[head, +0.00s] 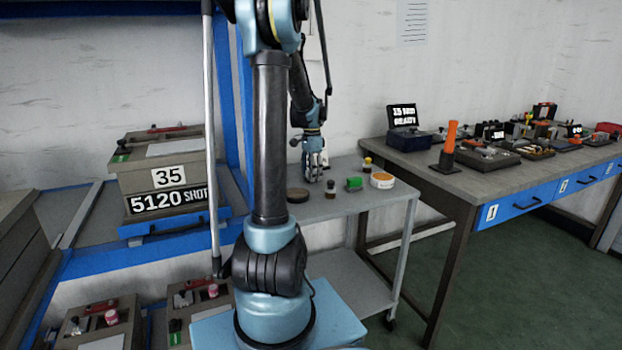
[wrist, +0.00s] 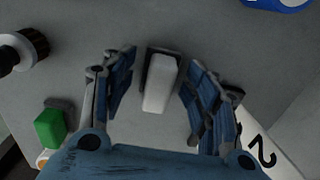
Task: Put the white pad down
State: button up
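The white pad (wrist: 159,84) shows in the wrist view as a pale block between the two fingers, with a dark edge around its far end. My gripper (wrist: 160,92) is open around it, with a visible gap between the pad and each finger. In the head view my gripper (head: 314,176) points down low over the back of the grey cart top (head: 345,208). The pad cannot be made out in the head view. Whether the pad's underside rests fully on the surface cannot be told.
A green block (head: 354,184), a dark-handled stamp (head: 330,189), a round tin (head: 382,180) and a brown disc (head: 297,195) stand on the cart. A crowded workbench (head: 470,180) stands right.

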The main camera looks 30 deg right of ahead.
notch_tip(320, 180, up, 11)
jog(key=shift+r, duration=0.15)
dwell(0.8)
